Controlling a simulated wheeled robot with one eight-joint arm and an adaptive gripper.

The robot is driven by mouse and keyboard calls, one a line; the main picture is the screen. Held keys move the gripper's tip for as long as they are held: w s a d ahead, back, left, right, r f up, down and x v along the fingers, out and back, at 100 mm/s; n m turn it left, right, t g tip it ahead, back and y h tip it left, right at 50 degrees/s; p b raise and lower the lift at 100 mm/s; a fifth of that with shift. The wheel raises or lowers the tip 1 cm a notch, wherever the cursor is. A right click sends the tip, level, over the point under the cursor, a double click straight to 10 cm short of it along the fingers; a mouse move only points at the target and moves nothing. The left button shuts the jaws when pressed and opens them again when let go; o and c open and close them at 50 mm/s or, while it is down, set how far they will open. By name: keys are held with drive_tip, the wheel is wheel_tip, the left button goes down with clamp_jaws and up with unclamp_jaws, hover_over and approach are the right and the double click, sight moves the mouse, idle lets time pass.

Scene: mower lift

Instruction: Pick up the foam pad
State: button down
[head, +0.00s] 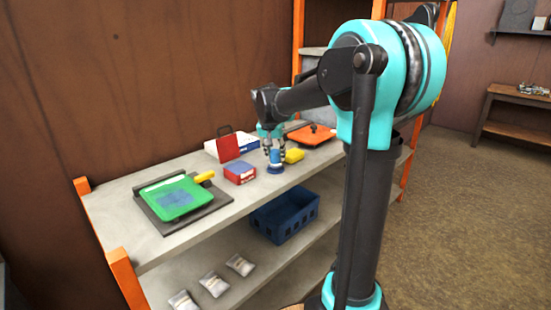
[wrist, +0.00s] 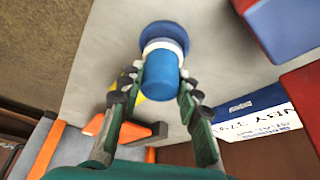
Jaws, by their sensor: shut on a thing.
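My gripper (head: 271,148) reaches down over the upper shelf and is shut on a blue piece (head: 275,158). In the wrist view this blue piece (wrist: 161,72) has a round handle, a white collar and a wide blue disc at its far end. My fingers (wrist: 161,88) are on either side of the handle. The disc is at or close above the shelf; I cannot tell if it touches. A yellow block (head: 294,155) lies just right of it, and is mostly hidden behind a finger in the wrist view. No label shows which of these is the foam pad.
Left of my gripper stand a red and blue box (head: 240,173) and a red panel (head: 226,148) by a white box. An orange flat piece (head: 312,134) lies right. A green tray (head: 174,198) lies far left. A blue crate (head: 284,219) stands on the lower shelf.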

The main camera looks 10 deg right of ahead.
sight(276, 150)
wheel_tip(276, 150, up, 19)
drive_tip(key=shift+f, duration=0.15)
drive_tip(key=c, duration=1.6)
unclamp_jaws()
drive_tip(key=c, duration=0.5)
